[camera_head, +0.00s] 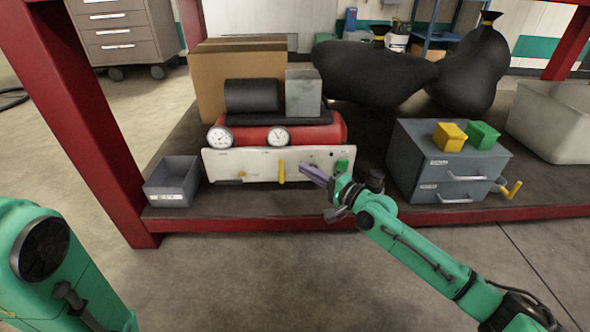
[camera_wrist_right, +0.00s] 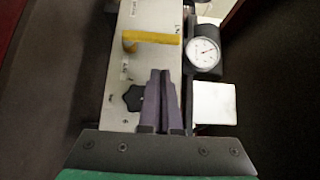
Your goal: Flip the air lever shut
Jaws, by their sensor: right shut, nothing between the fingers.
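The air unit has a white panel (camera_head: 225,162) below a red tank (camera_head: 310,133). A yellow lever (camera_head: 281,171) stands upright on the panel's front. In the right wrist view the yellow lever (camera_wrist_right: 152,38) lies across the white panel (camera_wrist_right: 115,75), ahead of my fingertips. My right gripper (camera_head: 303,167) is in front of the panel, just right of the lever. In the right wrist view its purple fingers (camera_wrist_right: 161,74) are together and empty, with a gap to the lever. A dark knob (camera_wrist_right: 133,98) is beside the fingers. My left gripper is out of view.
Dial gauges (camera_head: 278,136) sit above the panel; one shows in the right wrist view (camera_wrist_right: 204,52). A grey bin (camera_head: 173,182) stands left, a grey drawer box (camera_head: 425,175) right. A red shelf post (camera_head: 85,120) stands at left.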

